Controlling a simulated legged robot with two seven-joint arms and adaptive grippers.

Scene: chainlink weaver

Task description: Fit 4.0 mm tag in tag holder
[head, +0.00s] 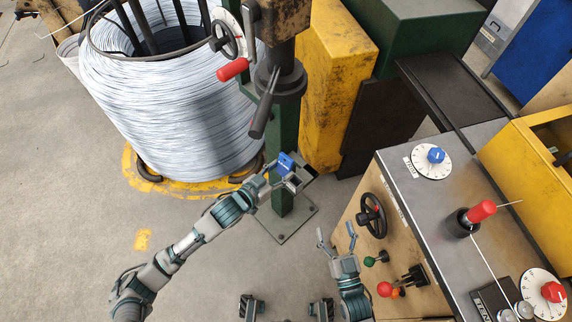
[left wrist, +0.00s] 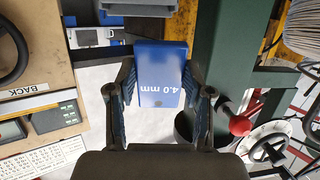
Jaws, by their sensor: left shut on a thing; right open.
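The blue 4.0 mm tag (head: 286,161) is held up in the air beside the green post. In the left wrist view the tag (left wrist: 160,82) shows its white "4.0 mm" lettering upside down, between the two fingers. My left gripper (head: 293,176) is shut on the tag. My right gripper (head: 337,238) is open and empty, near the wooden front of the machine cabinet and below the black handwheel. I cannot clearly make out the tag holder in either view.
A large wire coil (head: 170,95) stands at the left on a yellow base. The green post (head: 283,140) is close to my left gripper. The steel-topped cabinet (head: 415,205) at the right carries dials, a red-handled lever (head: 481,211) and a black handwheel (head: 371,215).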

